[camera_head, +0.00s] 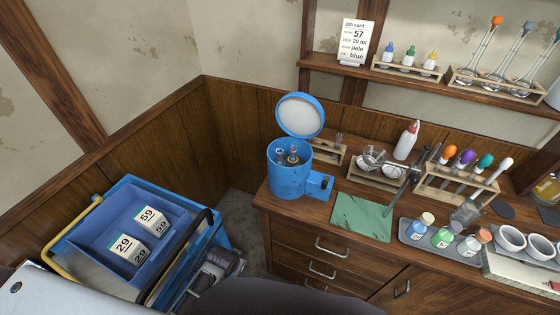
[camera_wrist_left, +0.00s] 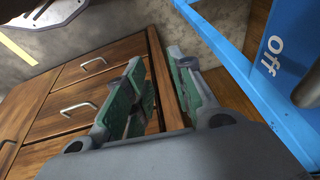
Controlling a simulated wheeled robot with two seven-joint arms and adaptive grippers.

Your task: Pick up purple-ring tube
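No tube with a clear purple ring can be made out. The open blue drum-shaped machine (camera_head: 289,182) on the bench holds small glass tubes (camera_head: 293,155), too small for ring colours. A purple-topped item (camera_head: 467,157) stands in the wooden rack at the right; I cannot tell whether it is a tube with a ring. My left gripper (camera_head: 232,264) is low beside the blue cart, well below and left of the drum. In the left wrist view its green-padded fingers (camera_wrist_left: 160,95) are apart with nothing between them. My right gripper is not in view.
The blue cart (camera_head: 205,225) holds a tray with numbered boxes (camera_head: 140,235). The wooden bench has drawers (camera_head: 320,255). A green mat (camera_head: 362,217), a grey tray of bottles (camera_head: 415,232) and a dark stand (camera_head: 408,178) lie right of the drum. Its round lid (camera_head: 300,115) stands raised.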

